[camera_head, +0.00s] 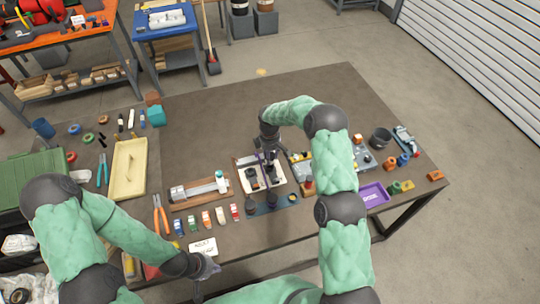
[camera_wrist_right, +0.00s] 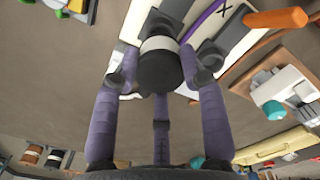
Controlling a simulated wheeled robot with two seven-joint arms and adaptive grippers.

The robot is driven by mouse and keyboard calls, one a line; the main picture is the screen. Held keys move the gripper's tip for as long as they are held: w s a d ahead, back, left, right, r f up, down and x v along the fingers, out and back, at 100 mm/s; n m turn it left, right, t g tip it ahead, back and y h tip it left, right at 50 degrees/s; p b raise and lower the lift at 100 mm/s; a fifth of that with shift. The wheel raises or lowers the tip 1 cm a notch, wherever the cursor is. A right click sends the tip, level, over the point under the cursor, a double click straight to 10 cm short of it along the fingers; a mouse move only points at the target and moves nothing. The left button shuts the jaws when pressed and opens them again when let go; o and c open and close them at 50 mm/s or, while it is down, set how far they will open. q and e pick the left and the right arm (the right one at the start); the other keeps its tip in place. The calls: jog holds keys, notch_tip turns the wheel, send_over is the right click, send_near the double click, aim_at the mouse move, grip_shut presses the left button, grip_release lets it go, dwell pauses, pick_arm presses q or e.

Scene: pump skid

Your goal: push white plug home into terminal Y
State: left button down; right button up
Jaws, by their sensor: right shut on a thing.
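In the right wrist view the white plug, a dark cylinder with a white band (camera_wrist_right: 158,46), sits between the fingertips of my right gripper (camera_wrist_right: 160,68). The gripper is shut on it. A pale panel (camera_wrist_right: 133,22) lies behind the plug, with dark blocks, a purple strip and a letter X beside it. In the head view my right gripper (camera_head: 269,156) reaches down over the pale panel (camera_head: 241,182). Terminal Y's label is not readable, and whether the plug touches a terminal cannot be told. My left gripper (camera_head: 207,268) is low at the table's front edge, its fingers too small to judge.
Left of the panel lie a wooden tray with a grey device (camera_head: 200,192) and several small coloured blocks. A grey board (camera_head: 310,165) with parts and a purple tray (camera_head: 374,195) are to the right. The table's back middle (camera_head: 220,120) is clear.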

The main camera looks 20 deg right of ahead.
dwell(0.8)
jog(key=shift+f+b, duration=1.7)
jog(key=shift+f, duration=0.05)
dwell(0.7)
jog(key=o, duration=1.4)
jog(key=shift+c, duration=0.2)
jog(key=shift+r, duration=0.1)
notch_tip(320, 180, up, 12)
jog(key=shift+f, duration=0.1)
